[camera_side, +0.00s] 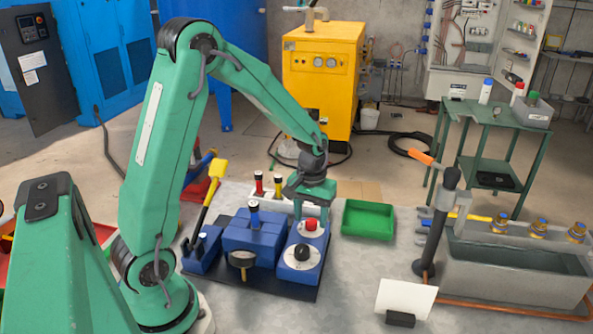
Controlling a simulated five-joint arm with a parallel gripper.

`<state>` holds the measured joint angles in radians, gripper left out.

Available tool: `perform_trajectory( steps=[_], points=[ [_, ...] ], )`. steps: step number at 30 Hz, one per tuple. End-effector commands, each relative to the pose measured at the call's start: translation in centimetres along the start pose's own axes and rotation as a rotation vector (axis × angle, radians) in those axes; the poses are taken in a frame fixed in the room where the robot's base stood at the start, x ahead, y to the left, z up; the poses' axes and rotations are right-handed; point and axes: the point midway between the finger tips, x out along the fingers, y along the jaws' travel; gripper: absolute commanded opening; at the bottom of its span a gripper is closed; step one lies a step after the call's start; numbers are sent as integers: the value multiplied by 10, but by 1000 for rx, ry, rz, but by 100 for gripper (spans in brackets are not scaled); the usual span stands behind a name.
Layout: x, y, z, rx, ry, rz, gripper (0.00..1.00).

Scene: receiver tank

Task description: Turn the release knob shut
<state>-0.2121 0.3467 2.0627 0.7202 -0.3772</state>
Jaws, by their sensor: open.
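A blue block (290,272) with two round white dials stands near the middle of the work surface. A red knob (311,224) sits on the rear dial and a black knob (302,252) on the front dial. I cannot tell from this view which one is the release knob, or how far either is turned. My gripper (311,212) is open and points down just above the red knob, with its fingers apart on either side. I cannot tell whether a finger touches the knob. The black knob is clear of my gripper, nearer the camera.
A blue pump body (252,240) with a yellow-ended lever (217,172) and a gauge (242,259) is left of the knobs. A green tray (368,220) lies right. A black post (436,225), white card (406,298) and grey tank (515,275) stand farther right.

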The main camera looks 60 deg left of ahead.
Motion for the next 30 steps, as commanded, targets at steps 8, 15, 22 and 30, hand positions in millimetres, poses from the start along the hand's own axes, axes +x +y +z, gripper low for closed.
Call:
perform_trajectory(
  steps=[8, 15, 22, 30],
  points=[
    [10, 0, 0, 0, 1, 0, 50],
    [10, 0, 0, 0, 1, 0, 38],
    [9, 0, 0, -1, 0, 0, 5],
    [9, -1, 0, 18, -1, 0, 5]
  ],
)
